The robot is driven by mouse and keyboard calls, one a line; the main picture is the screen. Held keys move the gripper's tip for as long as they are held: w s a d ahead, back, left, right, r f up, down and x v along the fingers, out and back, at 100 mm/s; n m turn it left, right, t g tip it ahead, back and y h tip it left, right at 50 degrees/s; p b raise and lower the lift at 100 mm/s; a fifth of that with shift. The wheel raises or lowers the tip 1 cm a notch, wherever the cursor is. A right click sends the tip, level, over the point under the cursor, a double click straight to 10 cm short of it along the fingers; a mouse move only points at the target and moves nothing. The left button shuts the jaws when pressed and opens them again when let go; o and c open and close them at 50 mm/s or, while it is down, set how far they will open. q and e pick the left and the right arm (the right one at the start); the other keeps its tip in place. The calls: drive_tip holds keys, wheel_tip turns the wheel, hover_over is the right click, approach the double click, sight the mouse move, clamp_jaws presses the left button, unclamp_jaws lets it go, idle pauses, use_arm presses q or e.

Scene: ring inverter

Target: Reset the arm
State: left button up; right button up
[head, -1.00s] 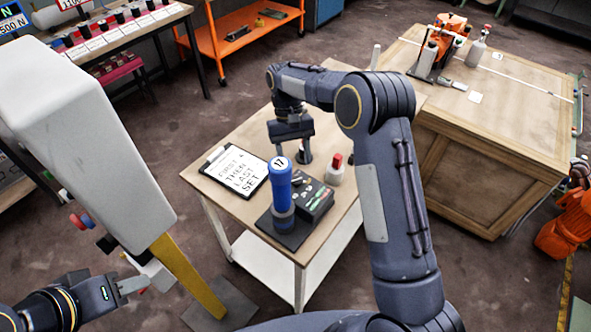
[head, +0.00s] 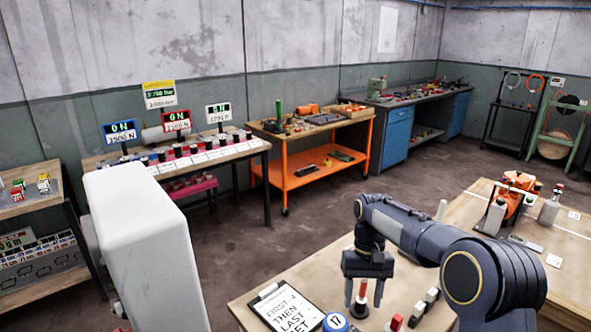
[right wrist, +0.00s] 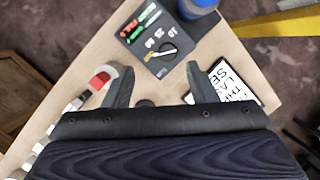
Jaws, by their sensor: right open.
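My right arm reaches in from the right in the head view and bends down over a small wooden table (head: 250,295). Its gripper (head: 364,301) is open and points down, with a red-topped piece (head: 361,292) showing between or behind its fingers. In the right wrist view the fingers (right wrist: 156,78) are apart with nothing held, above the tabletop (right wrist: 85,55). My left gripper is in neither current view.
On the small table are a clipboard (head: 290,310), a blue cylinder marked 17 (head: 336,323) and a black tray (right wrist: 148,35). A wooden bench (head: 560,222) stands at right. A pale block (head: 150,240) fills the left foreground. Open floor lies behind.

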drive_tip(key=s+d+r+t+y, duration=0.1)
drive_tip(key=s+d+r+t, duration=0.15)
drive_tip(key=s+r, duration=0.4)
drive_tip(key=s+d+r+t+y, duration=0.2)
drive_tip(key=s+d+r, duration=0.1)
drive_tip(key=s, duration=0.6)
drive_tip(key=s+a+f+t, duration=0.1)
drive_tip(key=s+f+t, duration=0.1)
drive_tip(key=s, duration=0.5)
drive_tip(key=s+a+f+m+t, duration=0.1)
drive_tip(key=s+f+t, duration=0.1)
drive_tip(key=s, duration=0.4)
drive_tip(key=shift+s+f, duration=0.2)
drive_tip(key=shift+s, duration=0.15)
